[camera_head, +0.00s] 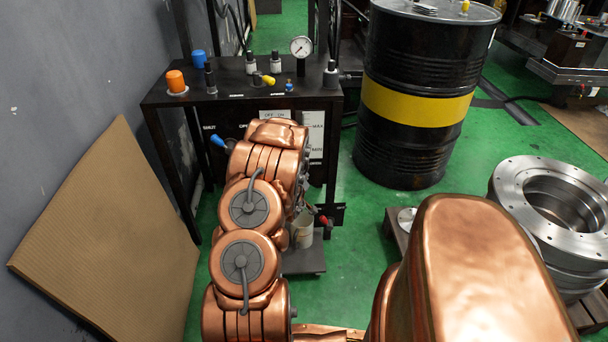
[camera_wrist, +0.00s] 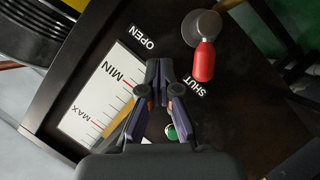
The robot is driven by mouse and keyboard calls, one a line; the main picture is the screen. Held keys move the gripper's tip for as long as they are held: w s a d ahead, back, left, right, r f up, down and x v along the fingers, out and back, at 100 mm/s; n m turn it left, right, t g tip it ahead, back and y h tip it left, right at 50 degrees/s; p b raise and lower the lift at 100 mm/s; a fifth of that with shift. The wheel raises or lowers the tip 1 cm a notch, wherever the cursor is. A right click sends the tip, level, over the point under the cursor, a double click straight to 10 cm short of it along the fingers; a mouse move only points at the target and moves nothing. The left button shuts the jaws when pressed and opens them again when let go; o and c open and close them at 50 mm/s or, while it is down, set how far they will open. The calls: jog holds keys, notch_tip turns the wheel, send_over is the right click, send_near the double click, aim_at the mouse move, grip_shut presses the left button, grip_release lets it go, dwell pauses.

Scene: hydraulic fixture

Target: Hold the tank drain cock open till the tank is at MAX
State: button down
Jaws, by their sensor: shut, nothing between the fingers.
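The tank drain cock (camera_wrist: 204,55) has a red handle on a grey round hub. In the wrist view its handle points down at the SHUT label, with the OPEN label off to the left. A red handle (camera_head: 324,220) also shows low on the dark stand in the head view. My gripper (camera_wrist: 160,72) is shut and empty, left of the red handle and apart from it in the picture. In the head view my arm hides most of the gripper. The tank gauge (camera_wrist: 103,95) is a white scale with red MIN and MAX marks; I cannot tell its fluid level.
The black stand (camera_head: 240,95) carries a dial gauge (camera_head: 301,47) and several fittings. A blue handle (camera_head: 219,142) is on its front. A white bucket (camera_head: 302,230) stands low beside my arm.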

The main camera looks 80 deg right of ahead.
jog(key=v, duration=0.7)
jog(key=shift+a+r, duration=0.25)
jog(key=shift+a, duration=0.05)
jog(key=shift+w, duration=0.2)
